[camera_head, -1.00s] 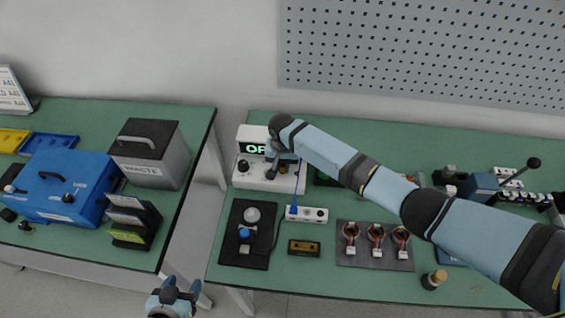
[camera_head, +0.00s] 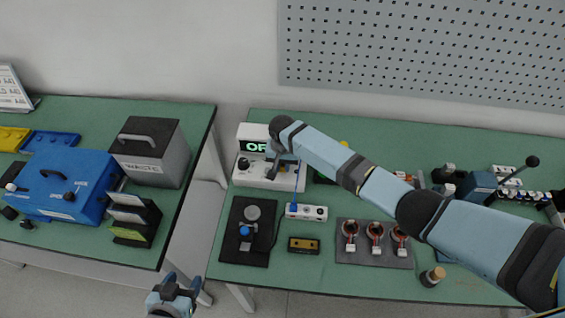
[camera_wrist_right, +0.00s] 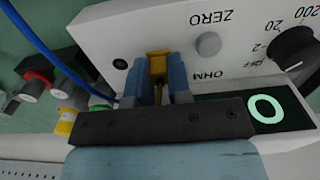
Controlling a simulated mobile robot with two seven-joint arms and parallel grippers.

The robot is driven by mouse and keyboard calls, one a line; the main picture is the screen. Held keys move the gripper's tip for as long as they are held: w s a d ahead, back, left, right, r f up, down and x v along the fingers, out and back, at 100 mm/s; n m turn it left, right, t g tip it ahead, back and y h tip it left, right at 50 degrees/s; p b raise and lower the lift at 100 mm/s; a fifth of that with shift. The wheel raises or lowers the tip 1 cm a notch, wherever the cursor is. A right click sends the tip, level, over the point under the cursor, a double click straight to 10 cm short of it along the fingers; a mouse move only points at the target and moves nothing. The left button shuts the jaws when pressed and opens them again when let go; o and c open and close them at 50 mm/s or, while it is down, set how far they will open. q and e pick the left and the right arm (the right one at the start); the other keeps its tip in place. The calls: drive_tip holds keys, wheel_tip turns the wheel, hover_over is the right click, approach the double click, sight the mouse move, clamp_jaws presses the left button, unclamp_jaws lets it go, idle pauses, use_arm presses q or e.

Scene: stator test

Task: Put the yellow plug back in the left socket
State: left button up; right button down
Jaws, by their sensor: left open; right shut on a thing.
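The yellow plug (camera_wrist_right: 158,62) sits between the fingers of my right gripper (camera_wrist_right: 164,82) in the right wrist view, at the front panel of the white ohm meter (camera_wrist_right: 170,25). My right gripper is shut on it. The fingers hide much of the plug, and I cannot tell whether its tip is in a socket. A dark socket hole (camera_wrist_right: 120,63) shows just left of the fingers. In the head view the meter (camera_head: 243,172) stands at the table's back left, with my right gripper (camera_head: 281,166) in front of it. My left gripper (camera_head: 174,291) is open and empty, low, near the gap between tables.
The meter has a ZERO button (camera_wrist_right: 208,44), a dial (camera_wrist_right: 292,52) and a lit display (camera_wrist_right: 266,109). A blue cable (camera_wrist_right: 32,40) and coloured connectors (camera_wrist_right: 67,122) lie left of the gripper. A white socket strip (camera_head: 307,212) and a black plate (camera_head: 240,252) stand in front of the meter.

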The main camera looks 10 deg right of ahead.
drive_tip(key=c, duration=1)
unclamp_jaws()
wheel_tip(320, 180, up, 14)
drive_tip(key=shift+f+b, duration=0.1)
drive_tip(key=shift+b, duration=0.4)
